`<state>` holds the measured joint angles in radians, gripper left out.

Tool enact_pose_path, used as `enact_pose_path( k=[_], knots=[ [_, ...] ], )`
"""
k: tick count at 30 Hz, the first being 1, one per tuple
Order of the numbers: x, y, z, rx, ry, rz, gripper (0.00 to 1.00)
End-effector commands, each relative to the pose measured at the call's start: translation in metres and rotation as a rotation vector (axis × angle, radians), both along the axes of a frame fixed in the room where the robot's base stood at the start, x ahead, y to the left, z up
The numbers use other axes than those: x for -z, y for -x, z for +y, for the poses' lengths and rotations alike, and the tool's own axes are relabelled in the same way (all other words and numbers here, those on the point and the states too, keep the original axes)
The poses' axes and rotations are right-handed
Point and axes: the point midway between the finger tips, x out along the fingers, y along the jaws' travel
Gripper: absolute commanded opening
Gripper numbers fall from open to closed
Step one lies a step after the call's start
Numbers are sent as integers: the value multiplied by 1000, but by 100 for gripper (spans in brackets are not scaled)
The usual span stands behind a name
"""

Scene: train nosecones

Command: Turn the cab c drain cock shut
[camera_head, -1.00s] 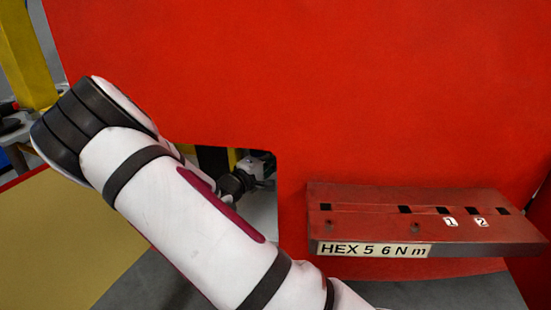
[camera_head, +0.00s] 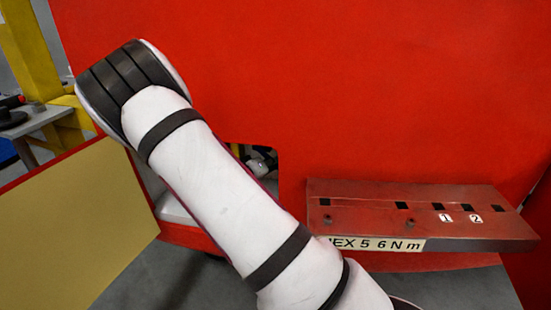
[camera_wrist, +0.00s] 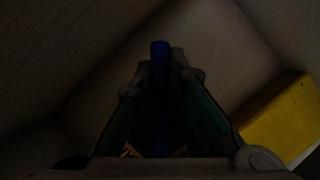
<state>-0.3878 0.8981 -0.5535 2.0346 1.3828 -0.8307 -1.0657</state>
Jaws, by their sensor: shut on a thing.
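In the dim wrist view, my gripper (camera_wrist: 161,78) is shut on a narrow blue handle (camera_wrist: 159,50), which lies between the two fingers and points away from the camera. This looks like the drain cock's handle. The cock's body and its pipe cannot be made out in the dark. In the head view, my white arm covers most of the opening in the red panel, and the gripper and cock are hidden behind it.
The red nosecone panel (camera_head: 330,90) fills the head view. A red rack (camera_head: 360,205) labelled for hex tools juts out at right. A tan flap (camera_head: 75,220) is at lower left, with a yellow post (camera_head: 30,45) behind. A yellow block (camera_wrist: 285,115) sits at right in the wrist view.

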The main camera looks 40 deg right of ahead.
Motion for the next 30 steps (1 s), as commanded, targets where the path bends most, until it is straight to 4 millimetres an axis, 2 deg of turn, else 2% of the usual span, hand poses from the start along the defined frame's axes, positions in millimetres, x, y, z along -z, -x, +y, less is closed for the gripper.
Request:
enact_pose_path(
  k=[18,30],
  knots=[
    [21,-24,20,-1,-353,-446,0],
    [23,-36,29,-3,-494,-629,0]
  ],
)
